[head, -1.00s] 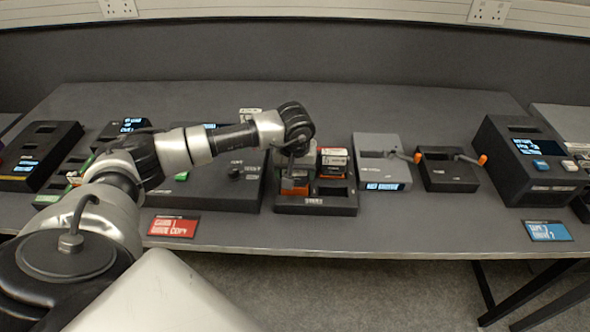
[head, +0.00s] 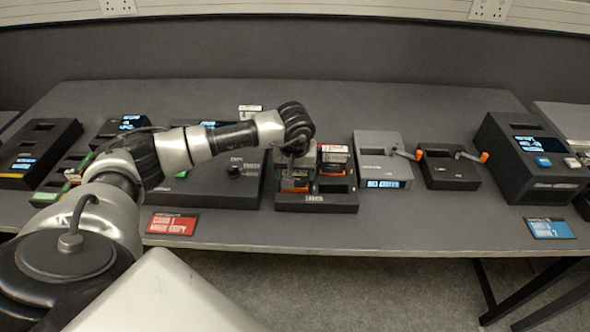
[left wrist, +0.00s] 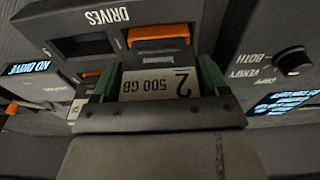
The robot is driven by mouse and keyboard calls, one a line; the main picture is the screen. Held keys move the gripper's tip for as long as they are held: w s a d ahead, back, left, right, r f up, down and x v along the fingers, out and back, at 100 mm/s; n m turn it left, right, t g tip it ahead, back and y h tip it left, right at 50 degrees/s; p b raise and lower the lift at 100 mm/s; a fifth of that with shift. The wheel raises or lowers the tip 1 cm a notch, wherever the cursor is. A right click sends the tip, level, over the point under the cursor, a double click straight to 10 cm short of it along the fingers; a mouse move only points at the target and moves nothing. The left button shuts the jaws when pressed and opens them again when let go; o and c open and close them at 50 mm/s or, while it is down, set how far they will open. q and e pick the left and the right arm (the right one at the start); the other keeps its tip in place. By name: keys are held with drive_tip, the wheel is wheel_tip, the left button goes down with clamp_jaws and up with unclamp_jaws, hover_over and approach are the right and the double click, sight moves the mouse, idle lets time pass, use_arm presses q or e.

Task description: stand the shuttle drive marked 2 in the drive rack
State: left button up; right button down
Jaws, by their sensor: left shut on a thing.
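The shuttle drive marked 2 (left wrist: 160,83) shows its pale "2 500 GB" label upside down in the left wrist view, between the green fingers of my left gripper (left wrist: 158,78). The gripper is shut on it. In the head view my left gripper (head: 294,163) points down over the left part of the dark drive rack (head: 316,208). The rack's "DRIVES" lettering (left wrist: 106,17) shows in the wrist view. An orange end (left wrist: 160,32) lies just beyond the label. The drive's lower part is hidden, so I cannot tell how deep it sits. My right gripper is out of view.
Other drives (head: 334,153) with pale labels and orange ends stand in the rack's back right. An empty bay (head: 335,188) is at its front right. A grey "NO DRIVE" unit (head: 383,160) stands to the right, a black unit with a knob (head: 225,190) to the left.

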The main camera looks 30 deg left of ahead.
use_arm(q)
drive_tip(key=shift+f+b, duration=0.4)
drive_tip(key=shift+f, duration=0.05)
drive_tip(key=o, duration=1.1)
drive_tip(key=shift+r, duration=0.1)
drive_tip(key=shift+r+p, duration=2.15)
drive_tip(key=shift+r, duration=1.55)
drive_tip(key=shift+f, duration=0.1)
